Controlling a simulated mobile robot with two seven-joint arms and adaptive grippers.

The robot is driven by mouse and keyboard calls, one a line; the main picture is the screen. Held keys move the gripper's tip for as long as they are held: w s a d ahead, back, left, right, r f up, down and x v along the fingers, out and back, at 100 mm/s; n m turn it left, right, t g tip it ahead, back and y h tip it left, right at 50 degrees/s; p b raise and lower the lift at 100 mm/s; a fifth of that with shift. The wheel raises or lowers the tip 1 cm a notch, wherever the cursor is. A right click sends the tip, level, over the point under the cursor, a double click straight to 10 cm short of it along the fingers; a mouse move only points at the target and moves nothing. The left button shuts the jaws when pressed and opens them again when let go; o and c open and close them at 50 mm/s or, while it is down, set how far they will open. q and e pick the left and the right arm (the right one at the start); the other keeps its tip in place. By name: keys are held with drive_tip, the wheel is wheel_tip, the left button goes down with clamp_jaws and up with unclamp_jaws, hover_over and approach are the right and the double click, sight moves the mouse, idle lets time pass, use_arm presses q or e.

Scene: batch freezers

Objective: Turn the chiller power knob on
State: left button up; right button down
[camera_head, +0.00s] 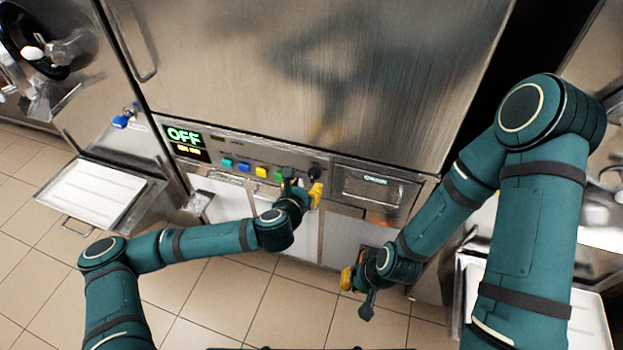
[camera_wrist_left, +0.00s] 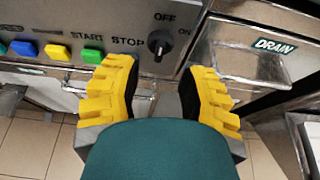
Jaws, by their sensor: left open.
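The black power knob (camera_wrist_left: 159,44) sits on the steel control panel, with OFF printed above it and ON to its right. Its grip looks roughly upright. In the head view the knob (camera_head: 315,172) is just beyond my left gripper (camera_head: 303,190). The green display (camera_head: 185,137) reads OFF. My left gripper is open in the left wrist view (camera_wrist_left: 157,76), its yellow fingers spread below and either side of the knob, apparently not touching it. My right gripper (camera_head: 357,290) hangs low in front of the chiller, away from the panel; its opening is unclear.
Blue, yellow and green buttons (camera_wrist_left: 57,51) line the panel left of the knob. A DRAIN compartment (camera_wrist_left: 252,60) juts out at right. A white tray (camera_head: 90,192) stands at left. Tiled floor lies open in front.

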sight(312, 177)
use_arm(q)
drive_tip(key=b+x, duration=0.1)
drive_tip(key=x, duration=0.5)
drive_tip(key=shift+w, duration=0.1)
clamp_jaws()
